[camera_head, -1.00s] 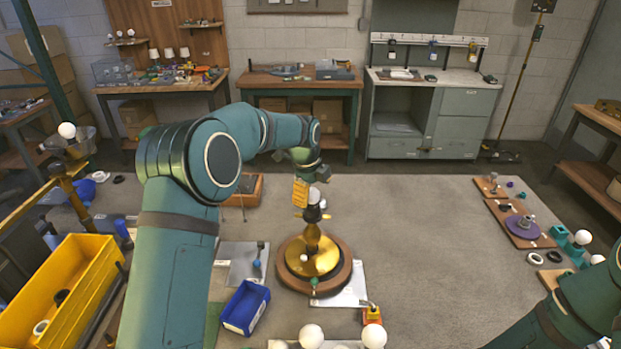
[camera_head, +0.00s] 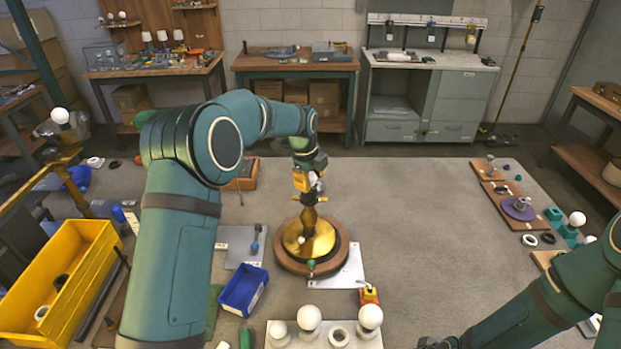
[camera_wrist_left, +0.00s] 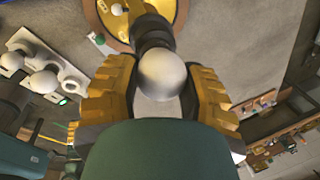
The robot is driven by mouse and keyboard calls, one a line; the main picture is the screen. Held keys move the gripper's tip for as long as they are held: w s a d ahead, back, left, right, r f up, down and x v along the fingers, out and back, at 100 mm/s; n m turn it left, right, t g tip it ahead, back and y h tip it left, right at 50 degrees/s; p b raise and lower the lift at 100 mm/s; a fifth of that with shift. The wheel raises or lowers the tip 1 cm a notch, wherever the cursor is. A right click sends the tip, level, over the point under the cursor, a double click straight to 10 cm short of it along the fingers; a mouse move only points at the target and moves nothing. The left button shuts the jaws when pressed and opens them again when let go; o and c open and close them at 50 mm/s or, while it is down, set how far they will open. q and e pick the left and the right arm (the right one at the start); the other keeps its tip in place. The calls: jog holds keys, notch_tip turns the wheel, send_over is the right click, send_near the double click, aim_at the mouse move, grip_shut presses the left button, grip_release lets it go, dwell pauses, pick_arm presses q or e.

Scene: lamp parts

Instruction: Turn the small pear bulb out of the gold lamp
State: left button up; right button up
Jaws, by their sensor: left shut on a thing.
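The gold lamp (camera_head: 321,243) stands upright on a round wooden base in the middle of the bench, with a dark socket at its top. The small pear bulb (camera_wrist_left: 162,74) is white and sits at the dark socket in the left wrist view. My left gripper (camera_head: 308,184) is above the lamp stem, its yellow fingers on either side of the bulb. It is shut on the bulb, which also shows between the fingers (camera_wrist_left: 163,92) in the wrist view. The fingers mostly hide the bulb in the head view. My right arm enters at the lower right; its gripper is not seen.
A blue bin (camera_head: 244,291) stands left of the lamp. A white holder with several round bulbs (camera_head: 309,318) is at the front. A yellow crate (camera_head: 85,262) is at the left. Wooden boards with parts (camera_head: 497,190) lie at the right. The grey bench between is clear.

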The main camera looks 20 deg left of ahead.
pick_arm(q)
jog(key=n, duration=0.3)
jog(key=shift+w+d+n+y, duration=0.1)
jog(key=shift+d+n+y, duration=0.05)
jog(key=shift+n+y, duration=0.2)
jog(key=shift+w+n+y+p, duration=0.1)
jog(key=shift+n+y+p, duration=0.3)
jog(key=shift+n, duration=1.25)
jog(key=n, duration=0.2)
jog(key=shift+w+r+n+y+p, duration=0.1)
jog(key=shift+w+n+y+p, duration=0.05)
jog(key=shift+n+y+p, duration=0.25)
jog(key=n+p, duration=0.1)
jog(key=n, duration=0.2)
jog(key=shift+w+n+g+y, duration=0.15)
jog(key=shift+n+g+y, duration=0.15)
jog(key=shift+n+y, duration=0.1)
